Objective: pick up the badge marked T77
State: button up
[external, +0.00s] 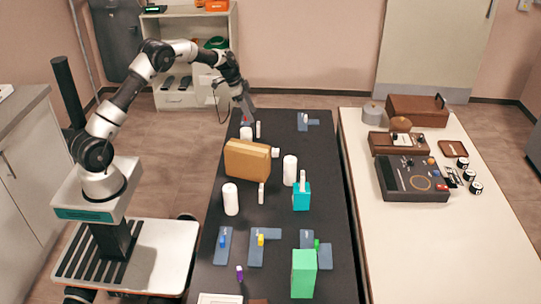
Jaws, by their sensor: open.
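My gripper (247,117) points down over the far left corner of the black table (275,215), at the end of my stretched arm. Below it lies a blue-grey flat piece with a small red part (246,122), mostly hidden by the gripper. I cannot tell whether they touch. No marking T77 is readable, so I cannot tell which thing is the badge.
A white cylinder (246,133) stands close to my gripper. A pale table (430,240) with trays is at right.

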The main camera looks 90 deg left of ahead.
aim_at(258, 127)
jog(key=x, duration=0.8)
jog(key=shift+w+f, duration=0.2)
jog(key=shift+f, duration=0.05)
jog(key=c, duration=1.1)
